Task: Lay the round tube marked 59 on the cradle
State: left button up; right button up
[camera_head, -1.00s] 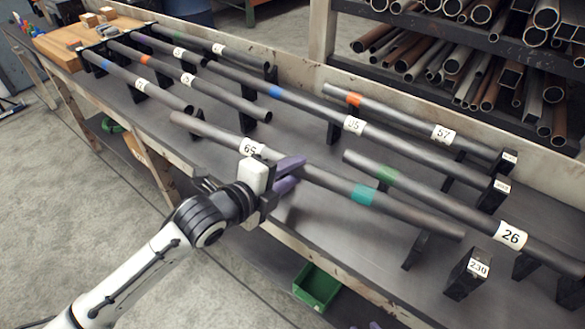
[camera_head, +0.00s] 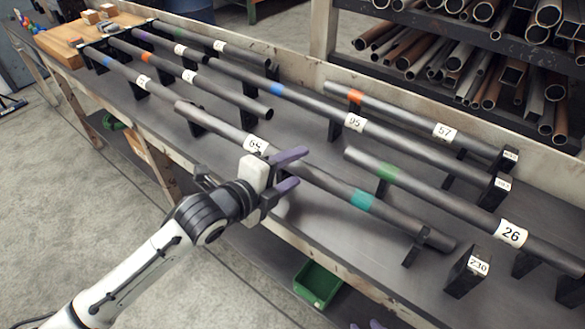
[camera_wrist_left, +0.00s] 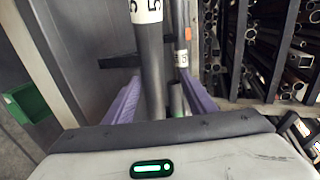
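A long grey tube with a teal band (camera_head: 362,200) lies across dark cradle posts (camera_head: 415,248), apparently resting on them near both ends. Its tag (camera_head: 254,144) looks like 65 or 66 in the head view, possibly 59 upside down. In the wrist view the tag (camera_wrist_left: 146,10) is cut off, with a 5 showing. My left gripper (camera_head: 289,170) is open, its purple fingers on either side of this tube, apart from it. The open fingers also show in the wrist view (camera_wrist_left: 160,100). Only purple tips of my right gripper (camera_head: 368,325) show at the bottom edge.
Tubes tagged 57 (camera_head: 400,115) and 26 (camera_head: 440,192), plus several others, lie on posts along the bench. A block tagged Z30 (camera_head: 466,275) stands at the right. A green bin (camera_head: 317,284) sits below the front edge. Racked pipes (camera_head: 480,60) stand behind.

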pick_arm(q)
jog(key=shift+f, duration=0.3)
jog(key=v, duration=1)
jog(key=shift+r+p, duration=0.3)
jog(key=shift+r, duration=0.05)
jog(key=shift+s+a, duration=0.1)
jog(key=s+a+f+n+g+y, duration=0.1)
jog(key=s+a+f+n, duration=0.3)
jog(key=s+f+n, duration=0.5)
jog(key=s+a+f+n+g+y, duration=0.1)
jog(key=s+a+f+n+y, duration=0.3)
jog(key=s+f+n, duration=0.5)
notch_tip(320, 180, down, 8)
jog(key=n, duration=0.5)
jog(key=shift+s+a+f+g+y, duration=0.2)
jog(key=shift+a+g+y, duration=0.1)
jog(key=shift+a+g, duration=0.1)
